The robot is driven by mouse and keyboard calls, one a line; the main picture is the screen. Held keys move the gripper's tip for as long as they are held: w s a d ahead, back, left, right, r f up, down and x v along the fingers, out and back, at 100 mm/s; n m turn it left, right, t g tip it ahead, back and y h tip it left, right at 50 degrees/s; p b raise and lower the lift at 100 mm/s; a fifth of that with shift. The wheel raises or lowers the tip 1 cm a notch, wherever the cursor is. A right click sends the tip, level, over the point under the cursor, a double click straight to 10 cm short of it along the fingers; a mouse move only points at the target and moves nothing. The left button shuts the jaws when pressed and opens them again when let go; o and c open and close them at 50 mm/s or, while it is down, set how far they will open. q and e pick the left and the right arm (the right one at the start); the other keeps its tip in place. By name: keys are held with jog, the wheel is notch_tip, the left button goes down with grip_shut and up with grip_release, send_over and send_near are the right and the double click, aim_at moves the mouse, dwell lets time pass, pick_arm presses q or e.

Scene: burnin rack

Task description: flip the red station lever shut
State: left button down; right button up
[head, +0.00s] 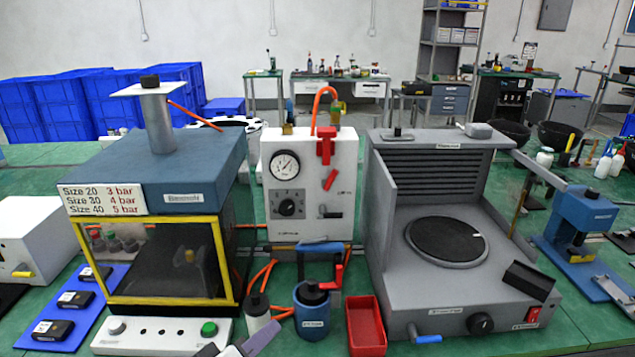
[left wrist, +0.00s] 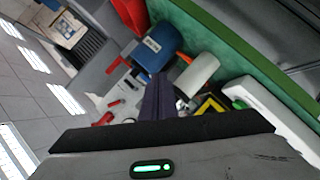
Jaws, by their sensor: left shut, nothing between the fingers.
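The white station panel (head: 275,150) stands in the middle of the bench in the head view, with a round gauge and a black knob. On it are a red T-shaped handle (head: 326,146) and a smaller tilted red lever (head: 330,180); I cannot tell which is the named lever. A dark lever (head: 330,215) sits lower. My left gripper (head: 264,338) is at the bottom edge, below and in front of the panel, apart from both red parts. Its narrow purple-grey fingers (left wrist: 158,97) are shut and empty. My right gripper is out of view.
A yellow-framed press cabinet (head: 222,262) stands left, and a grey hotplate unit (head: 385,230) right. Between them are a blue can (head: 312,322), a white cylinder (head: 257,308), a red tray (head: 366,325) and orange hoses. The can (left wrist: 152,50) also shows close ahead in the left wrist view.

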pick_arm(q)
jog(key=s+a+f+m+g+y, duration=0.1)
jog(key=s+f+m, duration=0.3)
jog(key=s+f, duration=0.5)
jog(key=s+a+f+m+g+y, duration=0.1)
jog(key=s+a+f+m+g, duration=0.2)
jog(key=s+f, duration=0.7)
notch_tip(320, 180, down, 6)
jog(key=shift+s+a+r+m+y, duration=0.1)
jog(key=shift+s+a+m+y, duration=0.3)
jog(key=shift+m, duration=0.5)
jog(key=shift+w+a, duration=0.1)
jog(key=shift+a, duration=0.1)
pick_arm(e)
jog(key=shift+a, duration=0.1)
